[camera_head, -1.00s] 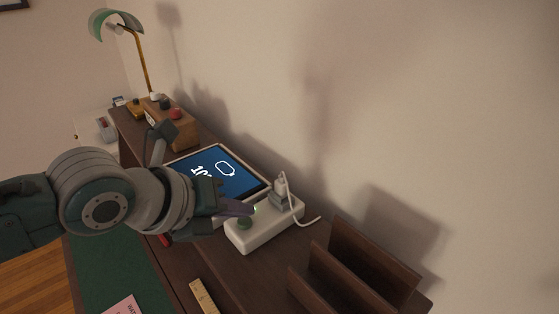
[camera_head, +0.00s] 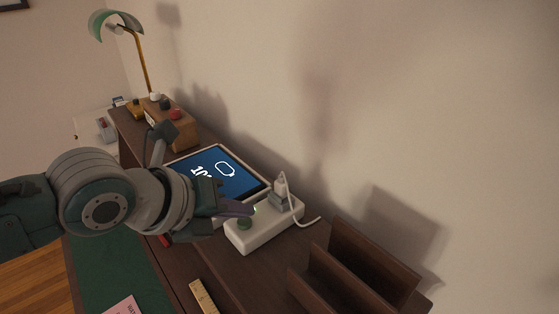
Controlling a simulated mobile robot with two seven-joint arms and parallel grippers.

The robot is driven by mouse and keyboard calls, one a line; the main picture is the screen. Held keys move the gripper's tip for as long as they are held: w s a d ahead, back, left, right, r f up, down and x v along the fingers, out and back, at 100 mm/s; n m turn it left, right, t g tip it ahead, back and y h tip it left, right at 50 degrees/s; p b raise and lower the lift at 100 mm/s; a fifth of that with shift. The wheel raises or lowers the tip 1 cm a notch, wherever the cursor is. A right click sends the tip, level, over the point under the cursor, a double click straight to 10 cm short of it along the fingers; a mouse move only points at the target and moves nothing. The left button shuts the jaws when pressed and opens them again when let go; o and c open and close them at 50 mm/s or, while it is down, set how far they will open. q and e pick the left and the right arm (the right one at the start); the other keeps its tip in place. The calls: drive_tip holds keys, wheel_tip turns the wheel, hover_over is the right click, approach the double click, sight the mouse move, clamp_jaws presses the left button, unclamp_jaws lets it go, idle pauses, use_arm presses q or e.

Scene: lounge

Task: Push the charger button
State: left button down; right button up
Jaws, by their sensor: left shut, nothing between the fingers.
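The white charger block (camera_head: 268,234) lies on the dark wooden desk, with a dark green round button (camera_head: 244,224) on its top near the left end. A small green light (camera_head: 255,210) glows at its far side. A plug with a white cable (camera_head: 281,190) stands in its right part. My left gripper (camera_head: 245,209) is shut and empty, its fingertips over the far left part of the block, just behind the button. I cannot tell whether the fingertips touch the block. My right gripper is not in view.
A tablet-like blue screen (camera_head: 225,170) lies behind the gripper. A wooden box with knobs (camera_head: 178,129) and a green-shaded lamp (camera_head: 146,62) stand farther back. A brown slotted rack (camera_head: 345,270) stands at the right front. A wooden strip (camera_head: 203,297) lies in front. The wall borders the desk.

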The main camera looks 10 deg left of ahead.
use_arm(q)
drive_tip(key=shift+f, duration=0.1)
idle(0.3)
drive_tip(key=shift+f+b, duration=0.45)
drive_tip(key=shift+b, duration=0.05)
drive_tip(key=shift+r, duration=0.1)
drive_tip(key=shift+r+p, duration=0.45)
wheel_tip(320, 180, up, 6)
drive_tip(key=p, duration=0.5)
